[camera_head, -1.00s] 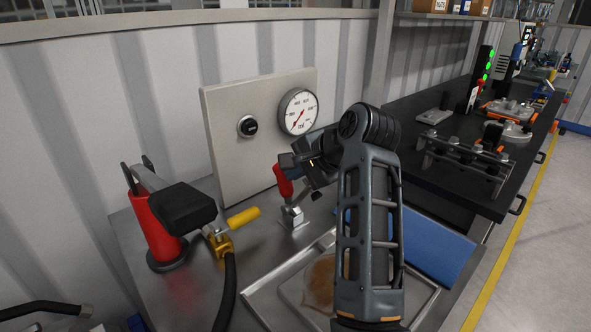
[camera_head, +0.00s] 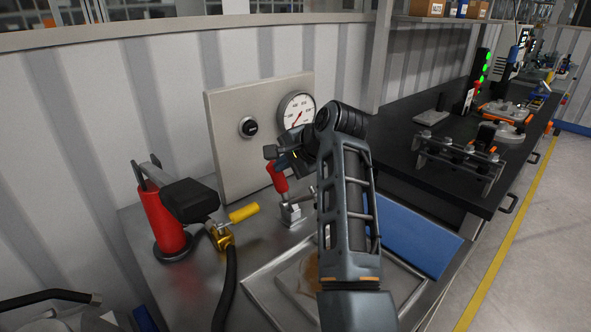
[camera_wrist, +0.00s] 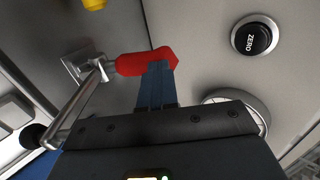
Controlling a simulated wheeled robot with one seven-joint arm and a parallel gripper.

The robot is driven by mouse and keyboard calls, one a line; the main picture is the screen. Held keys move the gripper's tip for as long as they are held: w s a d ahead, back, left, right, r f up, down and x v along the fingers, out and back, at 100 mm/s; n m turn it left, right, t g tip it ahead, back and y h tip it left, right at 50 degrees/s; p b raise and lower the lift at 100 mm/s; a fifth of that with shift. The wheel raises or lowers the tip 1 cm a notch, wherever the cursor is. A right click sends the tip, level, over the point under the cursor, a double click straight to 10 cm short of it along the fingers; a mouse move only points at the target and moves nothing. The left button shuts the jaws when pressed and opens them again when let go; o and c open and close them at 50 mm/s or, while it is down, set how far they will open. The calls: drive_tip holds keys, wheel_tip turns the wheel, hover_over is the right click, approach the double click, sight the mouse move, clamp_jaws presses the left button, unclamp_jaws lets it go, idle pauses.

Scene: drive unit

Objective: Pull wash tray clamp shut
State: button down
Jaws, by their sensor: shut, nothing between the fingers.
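The clamp's red handle (camera_head: 278,178) stands nearly upright, leaning a little left at its top, above its metal base (camera_head: 291,211) beside the wash tray (camera_head: 257,297). In the wrist view, the red handle (camera_wrist: 138,64) runs sideways from the metal base (camera_wrist: 82,62). The clamp's bar (camera_wrist: 72,108) reaches down left to a dark tip (camera_wrist: 32,136). My gripper (camera_head: 270,153) is at the handle's top end. In the wrist view, its closed blue fingers (camera_wrist: 156,72) overlap the handle's end with nothing between them. Whether they touch it is unclear. My arm hides part of the tray.
An upright panel with a gauge (camera_head: 297,110) and a black knob (camera_head: 248,127) stands close behind the clamp. A yellow-handled valve (camera_head: 243,213) and a red cylinder (camera_head: 164,224) stand at left. A blue mat (camera_head: 415,237) lies right of my arm.

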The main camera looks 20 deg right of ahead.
sight(273, 162)
drive_tip(key=w, duration=0.1)
drive_tip(key=w+f, duration=0.1)
drive_tip(key=w+a+p, duration=0.1)
drive_tip(key=w, duration=0.1)
drive_tip(key=shift+a+f, duration=0.1)
drive_tip(key=shift+f, duration=0.05)
drive_tip(key=shift+x, duration=1.9)
drive_tip(key=shift+b+v, duration=0.35)
drive_tip(key=shift+v, duration=3.55)
